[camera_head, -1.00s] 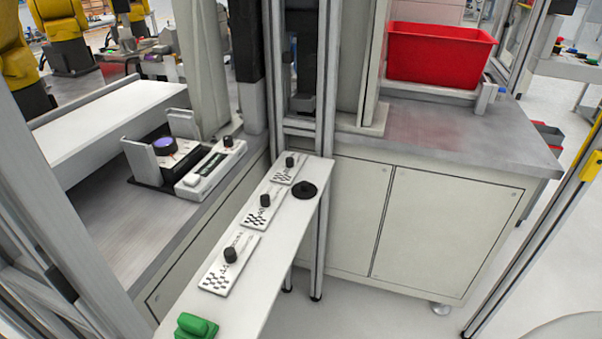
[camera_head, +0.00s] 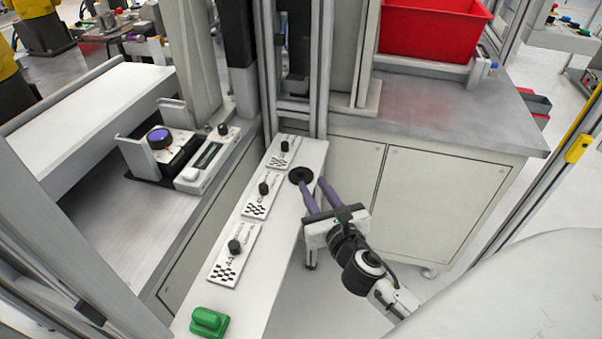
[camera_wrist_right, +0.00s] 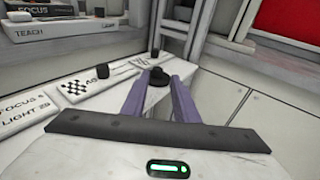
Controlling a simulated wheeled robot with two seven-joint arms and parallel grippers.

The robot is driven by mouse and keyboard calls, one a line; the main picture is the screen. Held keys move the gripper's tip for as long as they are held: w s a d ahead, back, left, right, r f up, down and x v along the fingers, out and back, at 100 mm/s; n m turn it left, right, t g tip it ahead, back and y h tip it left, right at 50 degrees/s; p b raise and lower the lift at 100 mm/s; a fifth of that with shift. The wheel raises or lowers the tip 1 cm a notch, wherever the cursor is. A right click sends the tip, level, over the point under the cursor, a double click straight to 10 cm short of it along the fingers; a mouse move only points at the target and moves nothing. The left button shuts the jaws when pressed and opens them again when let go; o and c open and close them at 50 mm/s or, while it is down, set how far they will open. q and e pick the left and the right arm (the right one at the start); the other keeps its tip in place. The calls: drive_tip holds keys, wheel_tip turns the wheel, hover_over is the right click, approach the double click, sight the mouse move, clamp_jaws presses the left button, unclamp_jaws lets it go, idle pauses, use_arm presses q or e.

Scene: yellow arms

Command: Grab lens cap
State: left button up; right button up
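The lens cap (camera_head: 298,175) is a black round disc with a raised centre. It lies on the narrow white shelf (camera_head: 262,290), near its right edge. My right gripper (camera_head: 313,182) has two purple fingers, which are open and point at the cap. In the head view its left fingertip overlaps the cap's lower edge. In the right wrist view the cap (camera_wrist_right: 157,88) shows between the fingertips; I cannot tell if they touch it. My left gripper is out of view.
Several black-knobbed panels with checker marks (camera_head: 233,254) line the shelf left of the cap. A green object (camera_head: 209,321) sits at its near end. A metal frame post (camera_head: 323,70) rises behind. A red bin (camera_head: 430,32) stands on the bench at right.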

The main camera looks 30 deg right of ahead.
sight(302, 171)
drive_tip(key=x, duration=0.9)
drive_tip(key=shift+w+a+f, duration=0.15)
drive_tip(key=shift+w, duration=0.1)
clamp_jaws()
